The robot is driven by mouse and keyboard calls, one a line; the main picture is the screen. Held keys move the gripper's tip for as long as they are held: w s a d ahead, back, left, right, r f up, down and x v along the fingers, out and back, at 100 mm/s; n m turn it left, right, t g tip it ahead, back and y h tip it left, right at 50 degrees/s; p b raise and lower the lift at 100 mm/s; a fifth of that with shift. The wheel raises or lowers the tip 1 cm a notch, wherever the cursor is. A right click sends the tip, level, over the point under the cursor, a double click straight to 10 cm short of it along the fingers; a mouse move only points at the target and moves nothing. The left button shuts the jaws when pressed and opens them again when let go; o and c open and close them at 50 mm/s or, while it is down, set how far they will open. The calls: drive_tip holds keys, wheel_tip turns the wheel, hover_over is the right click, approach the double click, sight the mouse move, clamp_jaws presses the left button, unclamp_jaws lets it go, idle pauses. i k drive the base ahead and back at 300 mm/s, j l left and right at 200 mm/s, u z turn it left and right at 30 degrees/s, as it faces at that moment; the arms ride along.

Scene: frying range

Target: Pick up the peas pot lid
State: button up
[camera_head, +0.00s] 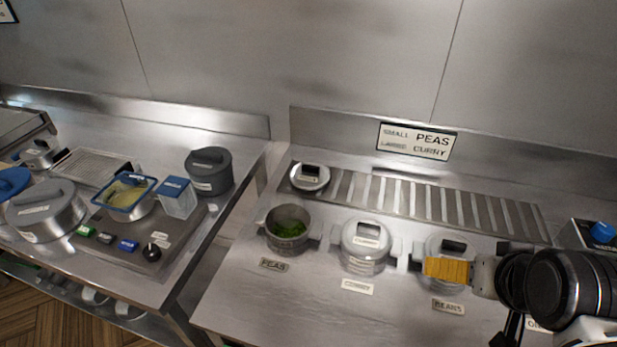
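A round silver lid with a dark-topped handle (310,176) lies at the left end of the slatted metal strip on the right counter. It is behind the open peas pot (288,230), which holds green peas and stands behind a PEAS label. The small label on the lid is too small to read. My gripper (432,267), with yellow fingers, is at the right, in front of the beans pot (447,247) in the picture and partly hiding it. It is well to the right of the lid and apart from it. Whether its fingers are open does not show.
A lidded curry pot (366,246) stands between the peas pot and my gripper. The slatted strip (430,200) is bare right of the lid. A gap separates the left counter, which holds a grey lidded pot (209,172) and a blue-lidded container (177,197).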

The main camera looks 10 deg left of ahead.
sight(306, 175)
drive_tip(key=j+z, duration=0.1)
drive_tip(key=j, duration=1.9)
